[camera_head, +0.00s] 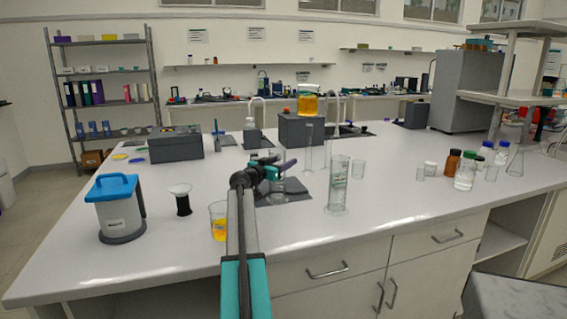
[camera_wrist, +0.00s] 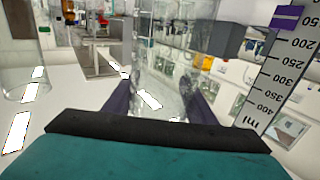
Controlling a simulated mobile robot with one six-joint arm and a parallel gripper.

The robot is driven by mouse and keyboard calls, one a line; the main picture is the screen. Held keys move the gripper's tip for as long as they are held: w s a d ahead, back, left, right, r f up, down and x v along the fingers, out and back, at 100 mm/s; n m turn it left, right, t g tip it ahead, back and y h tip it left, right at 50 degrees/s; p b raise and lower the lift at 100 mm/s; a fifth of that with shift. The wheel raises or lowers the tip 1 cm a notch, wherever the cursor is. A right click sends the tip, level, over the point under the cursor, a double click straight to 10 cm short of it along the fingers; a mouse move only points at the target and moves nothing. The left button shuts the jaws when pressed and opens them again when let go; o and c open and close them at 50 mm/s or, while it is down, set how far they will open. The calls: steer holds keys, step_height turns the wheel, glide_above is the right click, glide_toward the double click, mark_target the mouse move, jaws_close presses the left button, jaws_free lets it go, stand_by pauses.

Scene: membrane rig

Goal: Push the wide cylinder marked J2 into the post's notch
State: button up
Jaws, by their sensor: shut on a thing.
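My gripper (camera_head: 277,170) is over a dark flat base (camera_head: 298,198) at the middle of the bench. In the wrist view, its two purple fingers (camera_wrist: 156,104) are closed on a clear glass vessel (camera_wrist: 160,45). In the head view, a clear vessel (camera_head: 287,188) shows below and beside the fingers, partly hidden by my gripper. I cannot read J2 on any vessel. A tall, wide clear cylinder with printed marks (camera_head: 338,185) stands upright just right of the base. I cannot make out the post's notch.
An amber-filled beaker (camera_head: 218,222) and a black-and-white funnel piece (camera_head: 182,200) stand left of my arm. A blue-lidded jug (camera_head: 117,208) is farther left. A thin cylinder (camera_head: 308,147) stands behind the base. A scale strip (camera_wrist: 270,80) rises at the wrist view's right.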

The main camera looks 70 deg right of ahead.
steer(key=shift+w+d+f+b, duration=0.2)
steer(key=shift+w+d+b, duration=0.15)
steer(key=shift+b, duration=0.4)
steer(key=o, duration=1.3)
